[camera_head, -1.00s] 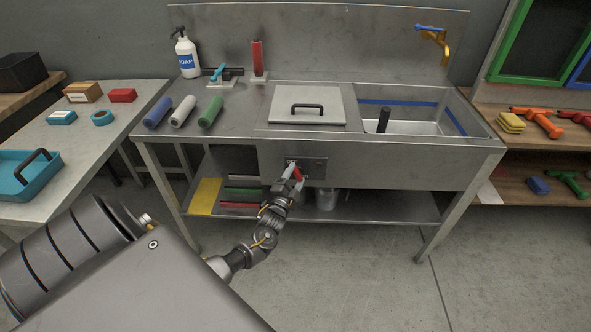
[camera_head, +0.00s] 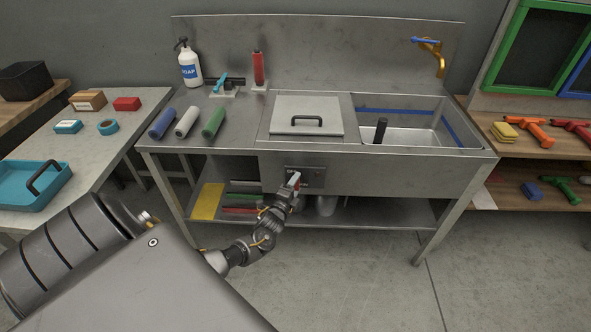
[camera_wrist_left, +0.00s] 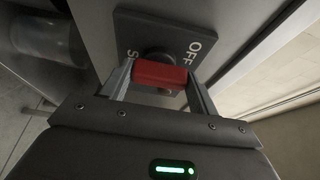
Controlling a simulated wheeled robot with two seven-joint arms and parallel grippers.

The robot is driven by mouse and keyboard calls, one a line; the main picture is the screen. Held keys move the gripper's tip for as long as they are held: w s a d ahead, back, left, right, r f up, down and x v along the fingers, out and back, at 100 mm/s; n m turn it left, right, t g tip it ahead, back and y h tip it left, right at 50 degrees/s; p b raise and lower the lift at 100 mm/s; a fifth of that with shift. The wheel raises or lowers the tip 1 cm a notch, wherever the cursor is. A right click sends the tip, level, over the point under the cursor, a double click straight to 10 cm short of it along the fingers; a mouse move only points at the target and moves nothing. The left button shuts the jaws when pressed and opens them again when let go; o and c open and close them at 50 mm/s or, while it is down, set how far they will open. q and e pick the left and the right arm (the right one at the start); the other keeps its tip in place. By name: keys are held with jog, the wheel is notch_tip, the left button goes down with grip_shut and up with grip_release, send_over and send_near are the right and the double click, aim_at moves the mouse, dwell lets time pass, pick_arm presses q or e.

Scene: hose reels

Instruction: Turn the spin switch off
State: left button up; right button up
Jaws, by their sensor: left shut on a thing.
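The spin switch has a dark plate (camera_head: 314,177) on the front panel of the steel sink bench, and the plate also shows in the left wrist view (camera_wrist_left: 150,28). Its red knob (camera_wrist_left: 160,74) sits between the two fingers of my left gripper (camera_wrist_left: 160,82). Lettering "OFF" is readable on the plate; other letters are partly hidden behind the knob and fingers. In the head view my left gripper (camera_head: 293,183) is at the switch, its fingers shut on the red knob. My right gripper is in no view.
The bench (camera_head: 235,156) has a lidded compartment (camera_head: 290,103), a sink basin (camera_head: 410,128), a soap bottle (camera_head: 189,66) and several coloured rolls on top. A lower shelf (camera_head: 385,212) lies under the switch. A side table (camera_head: 100,155) stands at the left.

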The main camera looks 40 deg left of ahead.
pick_arm(q)
jog(key=shift+d, duration=0.15)
jog(key=o, duration=1)
jog(key=v, duration=1)
jog(key=shift+s, duration=0.35)
